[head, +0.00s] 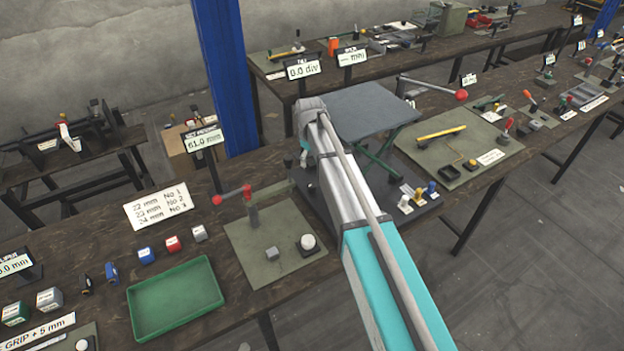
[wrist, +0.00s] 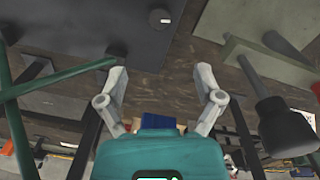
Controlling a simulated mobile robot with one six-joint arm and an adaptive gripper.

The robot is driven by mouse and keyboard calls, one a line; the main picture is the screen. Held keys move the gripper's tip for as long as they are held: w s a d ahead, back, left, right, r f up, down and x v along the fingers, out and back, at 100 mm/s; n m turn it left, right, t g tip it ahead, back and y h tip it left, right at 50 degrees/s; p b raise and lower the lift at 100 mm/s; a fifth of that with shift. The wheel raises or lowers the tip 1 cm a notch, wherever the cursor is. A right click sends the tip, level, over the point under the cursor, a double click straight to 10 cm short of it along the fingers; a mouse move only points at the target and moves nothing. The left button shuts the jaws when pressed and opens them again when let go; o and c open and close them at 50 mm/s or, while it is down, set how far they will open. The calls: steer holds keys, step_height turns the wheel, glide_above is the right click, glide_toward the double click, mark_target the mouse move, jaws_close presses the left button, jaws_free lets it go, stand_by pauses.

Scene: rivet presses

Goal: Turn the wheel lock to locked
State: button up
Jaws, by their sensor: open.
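A small dark round knob with a white mark (wrist: 160,18) sits on a dark plate (wrist: 125,30) at the top of the wrist view. It looks like the wheel lock, but I cannot read which position it is in. My gripper (wrist: 161,78) is open and empty, with its two pale fingers spread wide. The knob lies beyond the fingertips, between their lines and apart from them. In the head view my arm covers part of the dark plate, and I cannot make out the wheel lock or its labels clearly there.
In the head view a grey raised plate (head: 372,110) on green legs stands right of my arm's end. A red-tipped lever (head: 232,195) and a green mat (head: 255,255) lie left. A blue post (head: 228,75) rises behind. A green tray (head: 175,298) sits front left.

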mark_target(312, 184)
steer(key=shift+r+n, duration=0.45)
steer(key=shift+n, duration=0.05)
steer(key=shift+f, duration=0.2)
steer(key=f+b, duration=1.3)
steer(key=shift+w+d+f, duration=0.1)
steer(key=shift+w+f, duration=0.1)
steer(key=shift+f, duration=0.05)
stand_by(0.7)
steer(key=c, duration=1.2)
